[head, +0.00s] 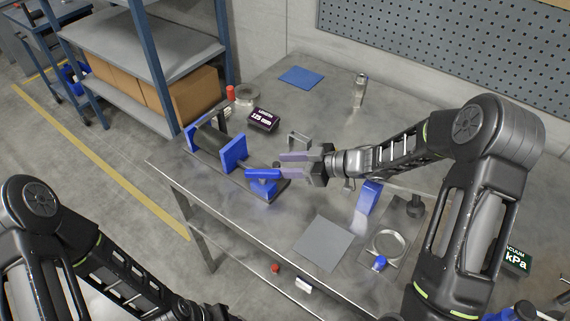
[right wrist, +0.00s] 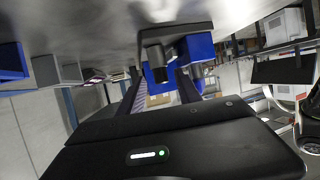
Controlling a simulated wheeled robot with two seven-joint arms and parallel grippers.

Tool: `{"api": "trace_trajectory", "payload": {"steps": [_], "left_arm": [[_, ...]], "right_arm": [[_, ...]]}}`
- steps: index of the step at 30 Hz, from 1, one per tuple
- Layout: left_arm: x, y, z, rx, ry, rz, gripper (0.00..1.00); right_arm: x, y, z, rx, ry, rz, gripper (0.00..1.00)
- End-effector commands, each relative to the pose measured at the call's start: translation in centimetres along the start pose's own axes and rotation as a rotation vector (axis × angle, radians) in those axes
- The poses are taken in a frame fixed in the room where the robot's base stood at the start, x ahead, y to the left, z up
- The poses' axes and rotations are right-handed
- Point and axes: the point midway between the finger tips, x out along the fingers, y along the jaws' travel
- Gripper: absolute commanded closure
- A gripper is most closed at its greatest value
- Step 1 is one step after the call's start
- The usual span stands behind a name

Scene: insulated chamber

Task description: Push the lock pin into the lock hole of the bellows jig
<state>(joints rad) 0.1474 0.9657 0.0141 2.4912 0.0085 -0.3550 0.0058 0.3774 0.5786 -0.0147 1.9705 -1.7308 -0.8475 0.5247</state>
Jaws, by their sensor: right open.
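The bellows jig (head: 232,153) stands at the left edge of the metal table, with blue end plates and a dark bellows (head: 210,135) between them on a dark base. At its near right end is a blue block with a blue bar-like part (head: 262,174). I cannot tell for sure which part is the lock pin, and the lock hole is not distinguishable. My right gripper (head: 281,165) is open, its fingers pointing left at this end. In the right wrist view, blue parts and a grey cylinder (right wrist: 155,56) show beyond the open fingers (right wrist: 158,92). My left gripper is out of view.
A length display (head: 263,119), a metal ring (head: 246,94) and a red cylinder (head: 230,93) are behind the jig. A grey mat (head: 324,242), a blue upright block (head: 367,197) and a round fixture (head: 387,243) are to the right. Bare tabletop lies between the jig and the mat.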

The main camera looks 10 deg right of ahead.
Motion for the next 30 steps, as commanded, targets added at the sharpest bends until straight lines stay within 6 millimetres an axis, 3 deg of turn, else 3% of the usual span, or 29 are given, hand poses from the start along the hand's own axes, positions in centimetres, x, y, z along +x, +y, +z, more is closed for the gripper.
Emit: {"api": "trace_trajectory", "payload": {"steps": [10, 24, 30], "left_arm": [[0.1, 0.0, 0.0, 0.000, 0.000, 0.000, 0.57], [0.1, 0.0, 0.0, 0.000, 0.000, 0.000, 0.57], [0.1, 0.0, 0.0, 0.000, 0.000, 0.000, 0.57]], "right_arm": [[-0.2, -0.2, -1.0, -0.002, 0.004, -0.005, 0.56], [-3.4, 0.0, -8.2, -0.004, 0.002, -0.001, 0.56], [-3.9, 0.0, -9.2, 0.001, 0.001, 0.000, 0.56]]}}
